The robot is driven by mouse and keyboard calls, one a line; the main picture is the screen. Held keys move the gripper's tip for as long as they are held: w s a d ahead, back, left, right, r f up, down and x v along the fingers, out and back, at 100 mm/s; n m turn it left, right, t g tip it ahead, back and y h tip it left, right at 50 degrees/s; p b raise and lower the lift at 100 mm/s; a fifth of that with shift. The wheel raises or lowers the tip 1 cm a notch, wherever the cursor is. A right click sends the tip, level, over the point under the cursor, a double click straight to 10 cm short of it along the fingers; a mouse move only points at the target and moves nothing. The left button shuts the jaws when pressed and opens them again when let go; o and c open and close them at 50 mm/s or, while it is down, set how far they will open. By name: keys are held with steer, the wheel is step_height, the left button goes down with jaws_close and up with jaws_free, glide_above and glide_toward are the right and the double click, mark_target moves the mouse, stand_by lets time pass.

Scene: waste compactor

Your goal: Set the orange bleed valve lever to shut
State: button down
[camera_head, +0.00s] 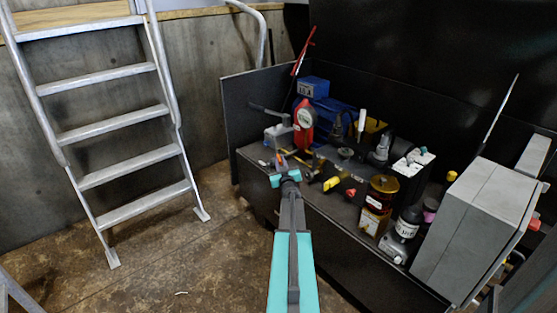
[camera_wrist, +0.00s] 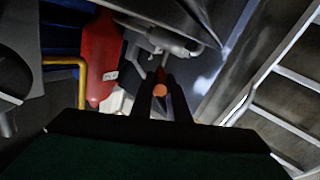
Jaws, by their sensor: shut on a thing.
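The orange bleed valve lever (camera_wrist: 160,90) shows end-on in the wrist view as a small orange tip between my two dark fingers. My gripper (camera_wrist: 160,84) is shut on it. In the head view my gripper (camera_head: 284,178), with turquoise parts, is at the left front edge of the dark bench top. A little orange shows just beyond it (camera_head: 283,153), but the gripper hides much of that spot. The valve body and the lever's exact angle cannot be made out.
A red bottle (camera_head: 304,125) stands behind my gripper, with a grey lever-handled device (camera_head: 278,134) beside it. A yellow handle (camera_head: 332,184) and an amber jar (camera_head: 379,200) are to the right.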

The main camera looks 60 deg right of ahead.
steer(key=shift+s+f, duration=0.15)
steer(key=shift+s, duration=0.2)
steer(key=c, duration=2.1)
jaws_free()
steer(key=shift+a, duration=0.1)
steer(key=o, duration=0.4)
steer(key=shift+c, duration=0.2)
steer(key=shift+w, duration=0.1)
steer(key=shift+a, duration=0.1)
steer(key=shift+p+v, duration=0.75)
steer(key=shift+v, duration=6.15)
